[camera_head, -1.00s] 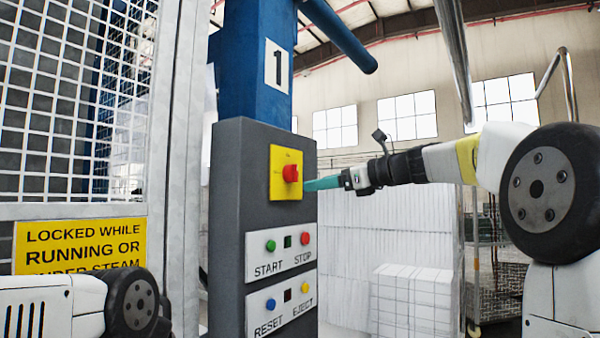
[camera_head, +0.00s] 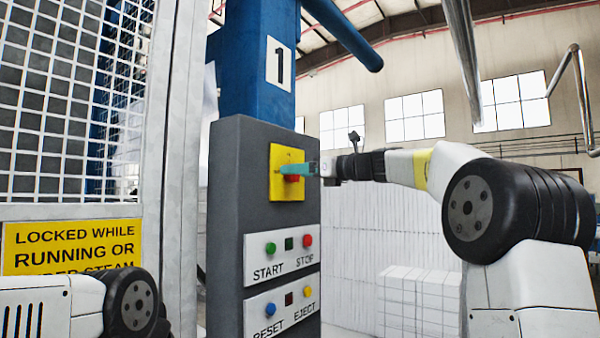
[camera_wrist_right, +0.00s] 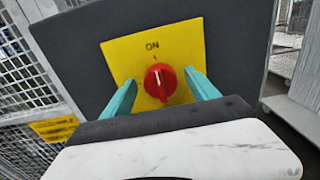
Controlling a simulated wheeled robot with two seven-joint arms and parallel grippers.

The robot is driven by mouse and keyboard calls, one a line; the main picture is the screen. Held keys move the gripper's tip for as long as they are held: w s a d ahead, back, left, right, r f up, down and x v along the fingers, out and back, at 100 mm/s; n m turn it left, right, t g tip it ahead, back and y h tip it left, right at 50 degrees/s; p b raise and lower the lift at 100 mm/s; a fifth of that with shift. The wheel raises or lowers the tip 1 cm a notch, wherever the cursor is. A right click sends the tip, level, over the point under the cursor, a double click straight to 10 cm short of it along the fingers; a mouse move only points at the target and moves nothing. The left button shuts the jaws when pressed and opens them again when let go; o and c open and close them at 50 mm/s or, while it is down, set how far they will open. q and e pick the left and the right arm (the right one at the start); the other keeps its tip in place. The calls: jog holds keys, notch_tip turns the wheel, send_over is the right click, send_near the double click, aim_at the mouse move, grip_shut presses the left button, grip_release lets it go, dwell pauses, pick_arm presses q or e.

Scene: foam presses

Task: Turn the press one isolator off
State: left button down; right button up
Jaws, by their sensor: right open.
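The press one isolator is a red rotary knob (camera_wrist_right: 160,82) on a yellow plate (camera_wrist_right: 118,58) marked ON. In the right wrist view its white line points toward ON. In the head view the yellow plate (camera_head: 283,159) sits high on the dark grey control post, under the number 1. My right gripper (camera_head: 293,170) is at the knob; its teal fingers cover part of it. In the wrist view the right gripper (camera_wrist_right: 160,92) is open, with one finger on each side of the knob. My left arm shows at the lower left; its gripper is out of view.
The dark grey post (camera_head: 228,200) carries START/STOP buttons (camera_head: 284,250) and RESET/EJECT buttons (camera_head: 284,304) below the isolator. A mesh guard (camera_head: 60,100) with a yellow sign (camera_head: 70,246) stands at left. White blocks (camera_head: 420,300) stand behind at right.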

jog(key=c, duration=1.4)
jog(key=shift+o, duration=0.2)
jog(key=shift+s+a+f+n, duration=0.1)
jog(key=shift+f+n, duration=0.05)
jog(key=shift+n, duration=4.35)
jog(key=shift+s+a+f+n, duration=0.1)
jog(key=shift+f+n, duration=0.05)
jog(key=shift+n, duration=4.35)
